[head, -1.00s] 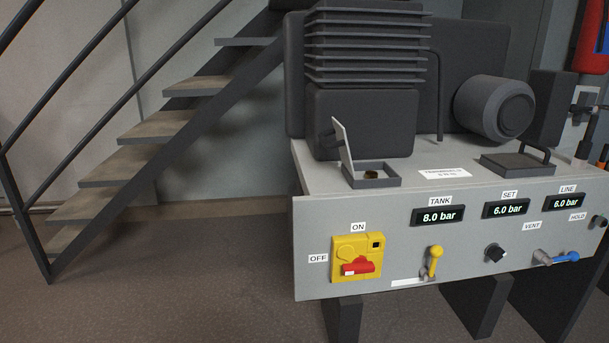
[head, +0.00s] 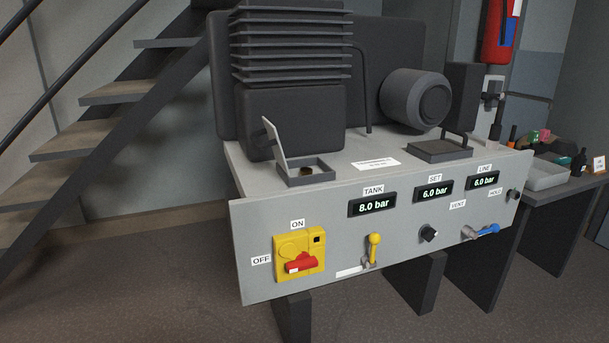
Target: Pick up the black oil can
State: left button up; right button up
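A small black upright container with a narrow top (head: 579,163) stands on the side table (head: 567,188) at the far right. It may be the black oil can, but it is too small to tell for certain. Neither of my grippers is in view.
The compressor bench (head: 262,215) fills the middle, with gauges, a red-and-yellow switch (head: 300,256) and levers. An open-lidded box (head: 306,172) sits on top. A grey tray (head: 546,174) and several small items share the side table. Stairs (head: 110,95) stand left; floor (head: 150,290) is clear front left.

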aim_at(577, 166)
jog(key=z, duration=1.45)
